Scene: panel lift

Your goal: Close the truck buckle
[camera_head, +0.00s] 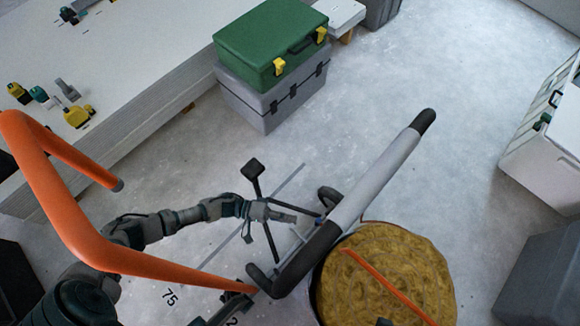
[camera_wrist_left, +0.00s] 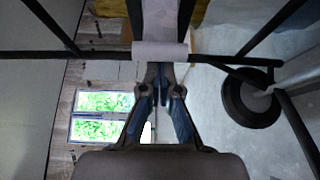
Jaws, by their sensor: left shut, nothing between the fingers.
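I cannot make out the truck buckle for certain in either view. The panel lift has a thick grey tube (camera_head: 378,168) with black ends, thin dark legs and orange bars (camera_head: 70,158). My left gripper (camera_head: 293,217) reaches in from the left to beside the lift's black and grey parts. In the left wrist view its fingers (camera_wrist_left: 160,72) are together and empty, just below a pale cylindrical part (camera_wrist_left: 160,50) on a dark upright bar. Contact with that part cannot be told. My right gripper is not in view.
A black wheel (camera_wrist_left: 250,100) is close on the right. A round straw-coloured bale (camera_head: 385,275) stands beside the lift. A green case (camera_head: 270,42) rests on a grey box (camera_head: 272,100). A stack of white panels (camera_head: 150,105) holds small tools. Open floor (camera_head: 460,80) lies at the upper right.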

